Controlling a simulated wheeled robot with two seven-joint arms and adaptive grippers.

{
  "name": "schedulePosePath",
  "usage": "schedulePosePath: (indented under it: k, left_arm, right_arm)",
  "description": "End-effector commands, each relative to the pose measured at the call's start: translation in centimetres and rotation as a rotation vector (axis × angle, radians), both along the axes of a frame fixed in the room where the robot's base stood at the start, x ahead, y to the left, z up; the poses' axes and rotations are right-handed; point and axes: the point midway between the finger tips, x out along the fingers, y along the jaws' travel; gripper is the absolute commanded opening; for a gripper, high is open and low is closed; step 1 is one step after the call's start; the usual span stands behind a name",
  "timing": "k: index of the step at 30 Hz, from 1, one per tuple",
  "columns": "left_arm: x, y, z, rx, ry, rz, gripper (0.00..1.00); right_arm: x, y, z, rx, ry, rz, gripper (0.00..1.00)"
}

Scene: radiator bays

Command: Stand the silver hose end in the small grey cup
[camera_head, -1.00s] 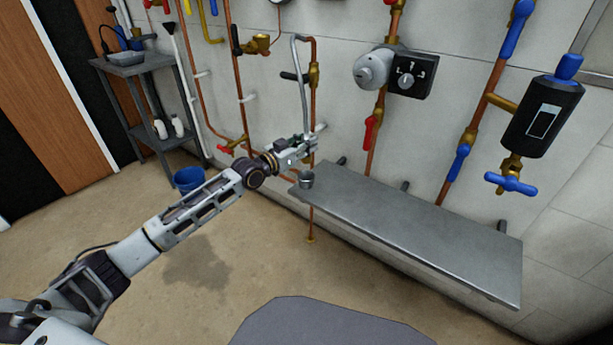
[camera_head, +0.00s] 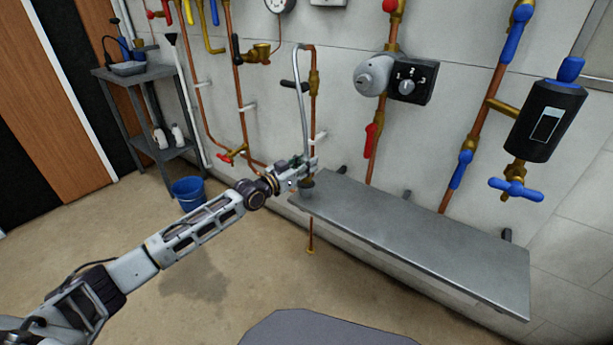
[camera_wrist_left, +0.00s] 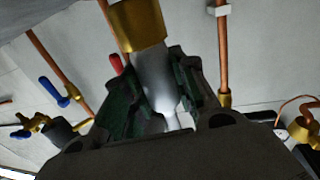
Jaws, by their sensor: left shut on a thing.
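The silver hose (camera_head: 302,105) hangs from a bend high on the wall and runs down to my left gripper (camera_head: 307,170). The gripper is shut on it just above the left end of the metal shelf. In the left wrist view the hose (camera_wrist_left: 155,80) is between the two green-padded fingers (camera_wrist_left: 163,98). The small grey cup (camera_head: 306,192) is on the shelf's left end, directly under the gripper, which partly covers it. The hose's lower end is hidden, so I cannot tell whether it is inside the cup. My right gripper is not in view.
The grey shelf (camera_head: 420,238) is bare to the right of the cup. Copper pipes (camera_head: 314,120) and a red-handled valve (camera_head: 371,140) stand close behind. A blue bucket (camera_head: 188,192) is on the floor at left, beside a grey stand (camera_head: 128,100).

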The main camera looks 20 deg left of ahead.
Motion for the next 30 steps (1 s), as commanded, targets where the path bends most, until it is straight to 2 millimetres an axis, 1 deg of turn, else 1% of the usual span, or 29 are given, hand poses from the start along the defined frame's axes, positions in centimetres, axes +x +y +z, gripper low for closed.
schedulePosePath:
  k: [1, 6, 12, 30]
  left_arm:
    - [0.0, 0.0, -0.6, 0.000, 0.000, 0.000, 0.00]
    - [0.0, 0.0, -2.4, 0.001, 0.000, 0.000, 0.00]
    - [0.0, 0.1, -4.0, 0.001, 0.000, 0.001, 0.00]
    - [0.0, 0.0, -4.7, 0.000, -0.001, 0.000, 0.00]
  right_arm:
    - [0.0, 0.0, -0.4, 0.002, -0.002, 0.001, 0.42]
    - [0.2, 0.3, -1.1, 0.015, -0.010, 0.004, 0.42]
    - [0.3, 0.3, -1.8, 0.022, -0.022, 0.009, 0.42]
    - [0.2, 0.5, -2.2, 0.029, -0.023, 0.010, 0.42]
